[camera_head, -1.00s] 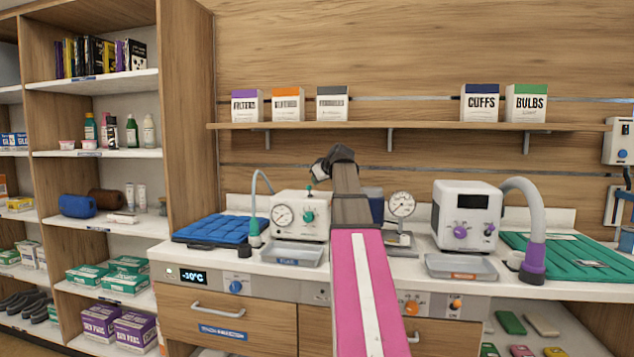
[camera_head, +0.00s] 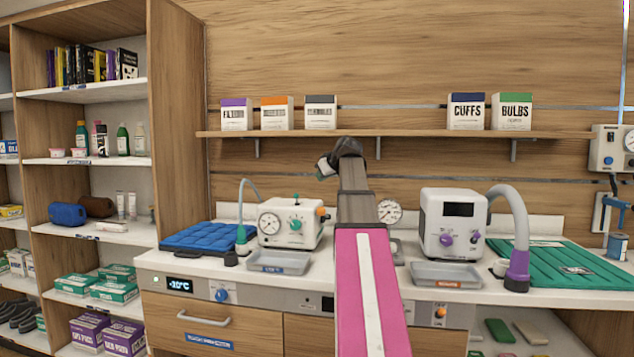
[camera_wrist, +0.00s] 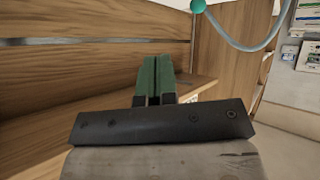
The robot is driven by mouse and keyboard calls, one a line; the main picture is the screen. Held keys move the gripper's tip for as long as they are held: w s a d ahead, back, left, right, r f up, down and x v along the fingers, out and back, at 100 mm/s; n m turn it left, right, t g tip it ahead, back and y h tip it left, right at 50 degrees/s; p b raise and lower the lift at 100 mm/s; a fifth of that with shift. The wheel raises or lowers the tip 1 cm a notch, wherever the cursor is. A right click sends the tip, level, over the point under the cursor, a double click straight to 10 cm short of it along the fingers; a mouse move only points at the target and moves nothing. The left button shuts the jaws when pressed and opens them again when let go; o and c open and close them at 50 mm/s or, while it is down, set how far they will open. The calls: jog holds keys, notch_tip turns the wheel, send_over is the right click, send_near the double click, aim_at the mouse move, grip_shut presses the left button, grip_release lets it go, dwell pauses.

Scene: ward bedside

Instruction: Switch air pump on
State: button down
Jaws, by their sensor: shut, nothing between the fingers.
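Two white bench units could be the air pump; I cannot read a name on either. The left unit (camera_head: 288,224) has a round gauge, a green knob (camera_head: 295,225) and an orange knob (camera_head: 320,212). The right unit (camera_head: 452,222) has a dark screen, a purple knob (camera_head: 446,239), a small purple control (camera_head: 475,238) and a thick grey hose. My gripper (camera_head: 323,168) is raised in front of the back wall, above and between the units, touching neither. In the wrist view its green fingers (camera_wrist: 156,78) are together and empty. My arm hides the bench between the units.
A wall shelf (camera_head: 400,133) with several boxes runs above the bench. Grey trays (camera_head: 278,262) stand before both units. A blue pad (camera_head: 200,238) lies left and a green mat (camera_head: 570,265) right. A gauge (camera_head: 389,211) stands beside my arm. A thin tube (camera_wrist: 240,44) hangs near my gripper.

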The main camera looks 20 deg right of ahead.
jog(key=shift+v, duration=1.65)
jog(key=shift+f, duration=0.1)
